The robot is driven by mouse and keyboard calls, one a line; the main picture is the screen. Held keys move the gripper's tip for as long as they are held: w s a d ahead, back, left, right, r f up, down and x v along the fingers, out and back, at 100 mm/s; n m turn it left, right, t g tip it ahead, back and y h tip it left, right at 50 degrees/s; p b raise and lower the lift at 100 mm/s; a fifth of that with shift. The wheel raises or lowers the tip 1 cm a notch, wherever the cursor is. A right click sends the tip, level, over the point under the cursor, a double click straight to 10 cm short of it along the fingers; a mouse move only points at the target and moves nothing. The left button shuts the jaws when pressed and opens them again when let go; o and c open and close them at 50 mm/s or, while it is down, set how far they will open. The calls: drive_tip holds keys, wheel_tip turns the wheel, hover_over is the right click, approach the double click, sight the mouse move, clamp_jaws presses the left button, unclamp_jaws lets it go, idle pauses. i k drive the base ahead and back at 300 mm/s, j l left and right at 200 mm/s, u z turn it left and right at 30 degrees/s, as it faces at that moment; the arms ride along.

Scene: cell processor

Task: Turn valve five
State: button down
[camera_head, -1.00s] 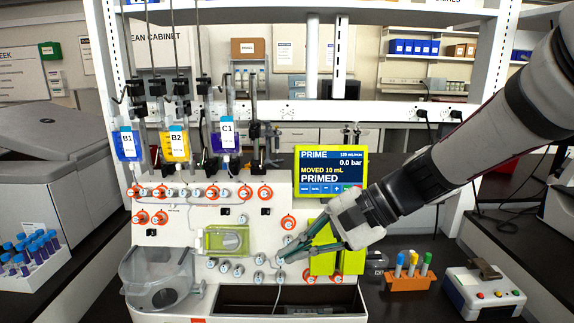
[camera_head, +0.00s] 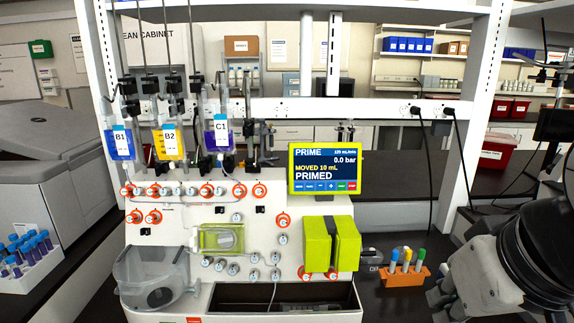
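The white cell processor (camera_head: 150,236) stands on the dark bench with several small valve knobs on its front. A row of orange-ringed and plain knobs (camera_head: 207,190) runs along the top. Plain grey knobs (camera_head: 233,269) sit in the lower middle, below the green-framed window (camera_head: 222,238). I cannot read which knob is number five. The screen (camera_head: 325,169) reads PRIME, 0.0 bar, MOVED 10 mL, PRIMED. My arm is at the lower right, well away from the knobs. Its end lies low at the picture's edge, and my gripper's fingertips are not visible.
Bags B1 (camera_head: 122,143), B2 (camera_head: 169,141) and C1 (camera_head: 221,138) hang above the processor. A green pump block (camera_head: 331,243) projects from its right front. An orange tube rack (camera_head: 405,276) stands right of it. A rack of purple-blue tubes (camera_head: 30,262) is at far left.

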sight(177, 191)
drive_tip(key=u, duration=1.15)
